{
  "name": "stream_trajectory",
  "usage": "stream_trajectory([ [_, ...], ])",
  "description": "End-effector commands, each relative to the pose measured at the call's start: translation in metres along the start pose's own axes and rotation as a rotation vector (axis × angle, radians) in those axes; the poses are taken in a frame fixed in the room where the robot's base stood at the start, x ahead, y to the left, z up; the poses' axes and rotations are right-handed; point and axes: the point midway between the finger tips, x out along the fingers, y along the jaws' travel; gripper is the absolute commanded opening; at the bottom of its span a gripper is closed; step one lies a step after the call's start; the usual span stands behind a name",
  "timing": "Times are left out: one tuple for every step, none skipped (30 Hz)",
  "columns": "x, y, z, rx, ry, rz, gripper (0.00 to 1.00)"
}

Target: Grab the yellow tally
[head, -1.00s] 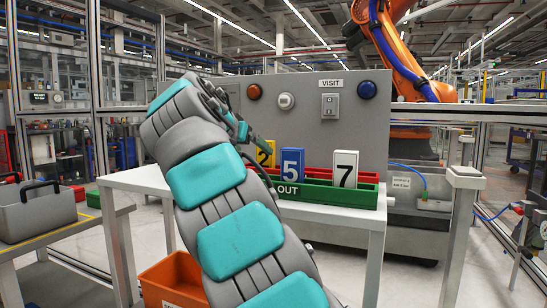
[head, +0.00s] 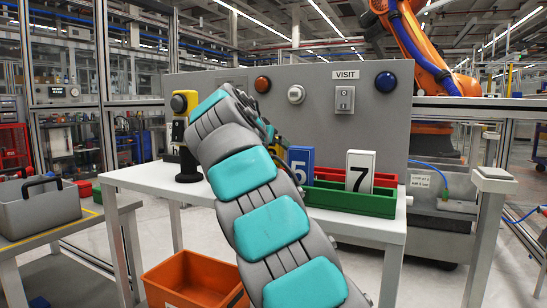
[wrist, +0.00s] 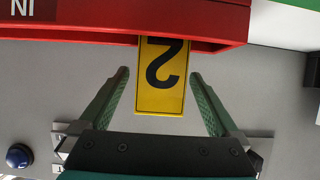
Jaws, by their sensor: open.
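The yellow tally (wrist: 160,98) bears a black 2, upside down in the wrist view, and sticks out of the red tray (wrist: 120,33). My gripper (wrist: 159,76) is open, with its green fingers on either side of the tally's outer part. Gaps show between each finger and the tally, so nothing is gripped.
A blue tally 5 (head: 300,158) and a white tally 7 (head: 360,171) stand at the green tray (head: 350,200). A yellow and black device (head: 184,135) stands at the table's left. An orange bin (head: 190,280) is below. A grey panel (head: 330,130) rises behind.

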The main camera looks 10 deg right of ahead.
Motion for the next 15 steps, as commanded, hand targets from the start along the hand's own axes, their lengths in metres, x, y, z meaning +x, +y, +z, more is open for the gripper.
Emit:
stream_trajectory([
  [0.009,-0.001,0.000,0.000,-0.001,0.000,0.97],
  [0.013,-0.001,0.000,0.000,-0.001,0.000,0.97],
  [0.018,-0.001,0.000,0.000,0.000,-0.001,0.97],
  [0.021,-0.001,0.000,0.000,0.000,-0.001,0.97],
  [0.023,-0.001,0.000,0.000,0.000,-0.001,0.97],
  [0.025,-0.001,0.000,0.000,0.001,-0.001,0.97],
  [0.025,-0.001,0.000,0.000,0.001,-0.001,0.97],
  [0.025,-0.001,0.000,0.000,0.001,-0.001,0.97],
  [0.025,-0.001,0.000,0.000,0.001,-0.001,0.97],
  [0.025,-0.001,0.000,0.000,0.001,-0.001,0.97],
  [0.025,-0.001,0.000,0.000,0.001,-0.001,0.97],
  [0.025,-0.001,0.000,0.000,0.001,-0.001,0.96],
  [0.025,-0.001,0.000,0.000,0.001,-0.001,0.93],
  [0.025,-0.001,0.000,0.000,0.001,-0.001,0.90],
  [0.025,-0.001,0.000,0.000,0.001,-0.001,0.85],
])
